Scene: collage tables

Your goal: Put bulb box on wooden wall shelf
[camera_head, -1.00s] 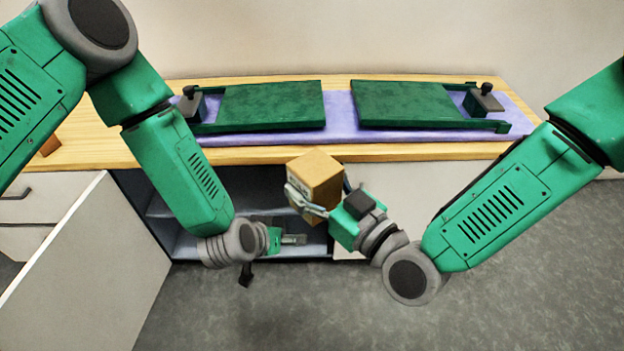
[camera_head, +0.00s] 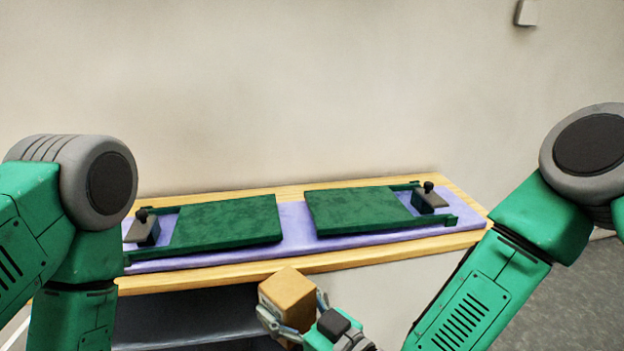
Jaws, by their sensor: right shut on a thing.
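The bulb box (camera_head: 289,294) is a small tan cardboard box at the bottom middle of the head view. My right gripper (camera_head: 293,322) is shut on it, with its fingers on the box's lower sides. The box is held in front of the counter's front edge, tilted a little. My left arm comes in at the left, but its gripper is out of the frame. No wooden wall shelf shows; the visible wall is bare apart from a small fitting.
A wooden counter (camera_head: 375,255) runs along the wall. A purple mat (camera_head: 294,218) on it carries two dark green boards (camera_head: 226,223) (camera_head: 358,209) with clamp-like ends. An open dark compartment (camera_head: 190,318) lies below. A small light wall fitting (camera_head: 526,13) is at upper right.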

